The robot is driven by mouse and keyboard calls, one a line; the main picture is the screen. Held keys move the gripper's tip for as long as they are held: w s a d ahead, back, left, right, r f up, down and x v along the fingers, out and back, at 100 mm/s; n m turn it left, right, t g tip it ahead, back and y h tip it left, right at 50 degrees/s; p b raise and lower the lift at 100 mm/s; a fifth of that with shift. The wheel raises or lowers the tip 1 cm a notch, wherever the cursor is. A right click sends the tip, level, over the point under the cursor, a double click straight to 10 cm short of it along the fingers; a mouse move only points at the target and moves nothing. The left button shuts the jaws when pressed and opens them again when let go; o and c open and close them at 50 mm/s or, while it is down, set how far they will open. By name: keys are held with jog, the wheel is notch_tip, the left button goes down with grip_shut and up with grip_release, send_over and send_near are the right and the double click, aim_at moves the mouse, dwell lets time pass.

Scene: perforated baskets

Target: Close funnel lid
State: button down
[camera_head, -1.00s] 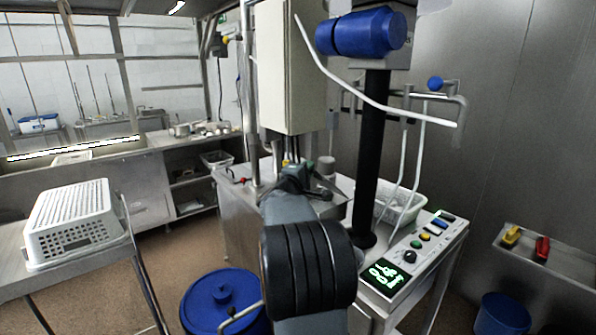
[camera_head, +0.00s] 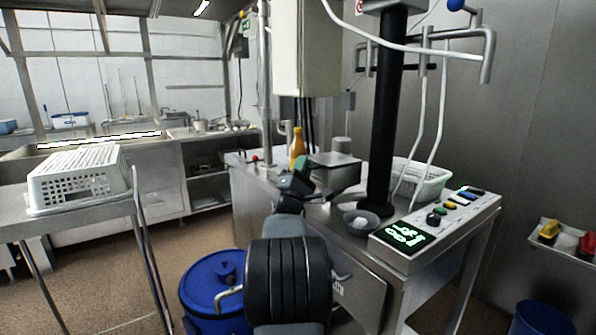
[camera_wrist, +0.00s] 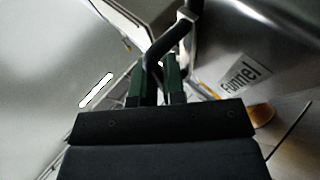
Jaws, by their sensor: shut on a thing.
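My gripper (camera_head: 303,172) is at the metal funnel box (camera_head: 333,162) on the steel counter; its dark and green end shows at the box's left side. In the wrist view, my gripper's green fingers (camera_wrist: 160,72) are shut on a dark bar-like handle (camera_wrist: 172,42) that runs up to a pale joint. A "Funnel" label (camera_wrist: 246,80) sits on the metal surface right of the fingers. A broad grey metal surface fills the left of that view. I cannot tell for sure which panel is the lid, or its angle.
An orange bottle (camera_head: 298,145) stands behind my gripper. A blue barrel (camera_head: 212,295) stands on the floor left of my arm. A white basket (camera_head: 78,182) sits on the left table.

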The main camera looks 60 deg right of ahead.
jog(key=shift+f+b, duration=0.35)
jog(key=shift+f, duration=0.25)
jog(key=c, duration=1.5)
grip_release()
jog(key=b+v, duration=0.1)
jog(key=v, duration=1.2)
jog(key=shift+s+a+f, duration=0.1)
jog(key=shift+a+f, duration=0.15)
jog(key=shift+a, duration=0.05)
